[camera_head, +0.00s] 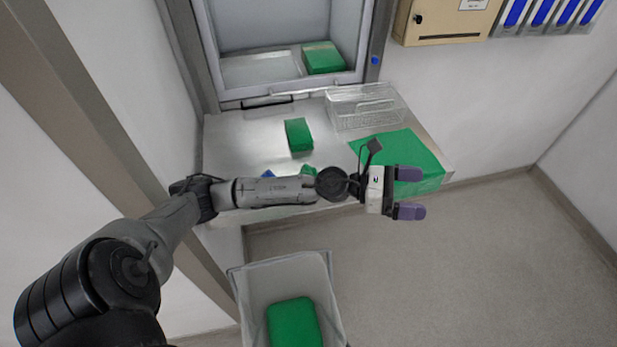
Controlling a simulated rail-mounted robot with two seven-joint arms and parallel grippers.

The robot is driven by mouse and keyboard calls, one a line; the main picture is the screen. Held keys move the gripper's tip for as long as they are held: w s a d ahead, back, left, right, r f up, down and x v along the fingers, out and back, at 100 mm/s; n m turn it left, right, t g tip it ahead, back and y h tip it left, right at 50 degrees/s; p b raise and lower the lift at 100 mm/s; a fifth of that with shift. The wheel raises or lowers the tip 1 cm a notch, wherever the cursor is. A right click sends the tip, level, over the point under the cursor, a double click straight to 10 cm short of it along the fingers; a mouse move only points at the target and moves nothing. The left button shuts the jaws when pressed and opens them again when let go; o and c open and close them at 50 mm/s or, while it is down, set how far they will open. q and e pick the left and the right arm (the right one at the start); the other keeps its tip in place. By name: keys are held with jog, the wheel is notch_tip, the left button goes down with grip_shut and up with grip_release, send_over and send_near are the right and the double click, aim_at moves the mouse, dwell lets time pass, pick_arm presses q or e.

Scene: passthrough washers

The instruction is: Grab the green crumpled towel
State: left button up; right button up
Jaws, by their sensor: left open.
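Several green cloth-like items are in view, and I cannot tell for certain which is the crumpled towel. A small green piece (309,170) on the steel counter is mostly hidden behind my left arm. A green folded block (299,136) stands on the counter's middle. A flat green sheet (412,150) lies at the counter's right end and hangs over its front edge. My left gripper (410,193) is open and empty, its purple-tipped fingers pointing right. It appears over or in front of the sheet's front edge; contact cannot be told. My right gripper is out of view.
A clear wire basket (362,108) stands at the counter's back right. The open hatch (260,70) behind holds another green block (323,57). Below the counter, a bin (255,285) holds a green item (295,322). The floor at right is clear.

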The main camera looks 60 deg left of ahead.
pick_arm(q)
jog(key=a+f+m+g+y, duration=0.2)
jog(key=a+f+m+g, duration=0.2)
jog(key=f+m+g, duration=0.3)
jog(key=m+g+y+b, duration=0.2)
jog(key=m+g+y, duration=0.55)
jog(key=y, duration=0.55)
send_near(308, 165)
jog(key=s+d+r, duration=0.2)
jog(key=s+d, duration=0.1)
jog(key=shift+m+t, duration=0.25)
jog(key=shift+t, duration=0.1)
jog(key=f+b, duration=0.1)
jog(key=f, duration=0.1)
jog(key=f+b, duration=0.1)
jog(key=f, duration=0.1)
jog(key=f+b, duration=0.1)
jog(key=f, duration=0.1)
jog(key=shift+w+a+f+b, duration=0.2)
jog(key=shift+w+f+b, duration=0.15)
jog(key=shift+w+f, duration=0.05)
jog(key=shift+w+a+f+b, duration=0.1)
jog(key=shift+f+b, duration=0.45)
jog(key=shift+f, duration=0.45)
jog(key=shift+w+a+f+b, duration=0.15)
jog(key=shift+f+b, duration=0.4)
jog(key=shift+f, duration=0.5)
jog(key=shift+w+a+f+b, duration=0.1)
jog(key=shift+f+b, duration=0.45)
jog(key=shift+f, duration=0.45)
